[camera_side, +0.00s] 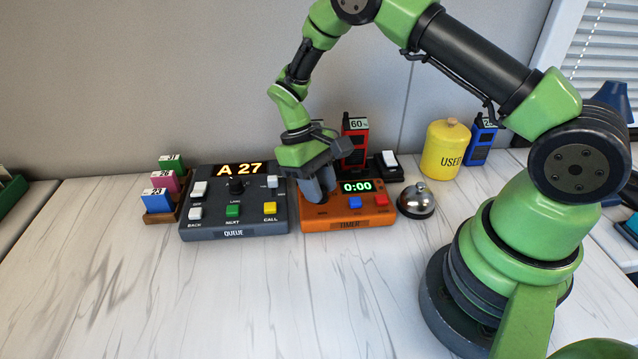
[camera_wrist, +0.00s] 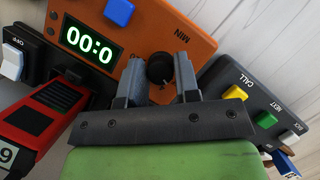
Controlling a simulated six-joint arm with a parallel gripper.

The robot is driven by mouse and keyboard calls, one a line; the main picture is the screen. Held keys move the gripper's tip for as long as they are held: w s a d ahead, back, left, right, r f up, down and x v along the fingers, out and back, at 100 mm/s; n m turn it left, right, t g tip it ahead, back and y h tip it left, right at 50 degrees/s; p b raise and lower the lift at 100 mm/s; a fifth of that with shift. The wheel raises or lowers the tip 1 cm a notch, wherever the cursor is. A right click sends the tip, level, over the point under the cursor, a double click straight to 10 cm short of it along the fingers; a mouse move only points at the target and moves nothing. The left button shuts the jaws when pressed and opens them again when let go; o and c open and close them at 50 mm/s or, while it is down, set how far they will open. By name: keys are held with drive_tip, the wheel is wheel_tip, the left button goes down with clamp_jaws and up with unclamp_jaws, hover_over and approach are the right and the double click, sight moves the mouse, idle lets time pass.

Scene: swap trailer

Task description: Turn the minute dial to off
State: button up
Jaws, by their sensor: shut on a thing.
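The orange timer box (camera_side: 345,225) stands on the table with its green display reading 0:00; it also fills the top of the wrist view (camera_wrist: 185,55). Its minute dial, a round black knob (camera_wrist: 160,66) by the MIN label, shows between my fingers in the wrist view. My gripper (camera_side: 320,195) reaches down over the left part of the timer. It is shut on the dial, with one grey finger on each side. In the side view the fingers hide the dial, and its pointer mark cannot be made out.
The dark queue box (camera_side: 237,228), showing A 27, stands close left of the timer. A metal bell (camera_side: 416,200) is right. Behind are a red handset (camera_side: 354,140), a white rocker switch (camera_side: 390,159) and a yellow canister (camera_side: 445,150). The front table is clear.

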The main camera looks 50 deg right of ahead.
drive_tip(key=shift+n, duration=0.3)
drive_tip(key=o, duration=0.9)
drive_tip(key=shift+c, duration=0.2)
drive_tip(key=shift+w+r, duration=0.1)
drive_tip(key=v, duration=0.9)
drive_tip(key=shift+r, duration=0.35)
drive_tip(key=shift+w, duration=0.1)
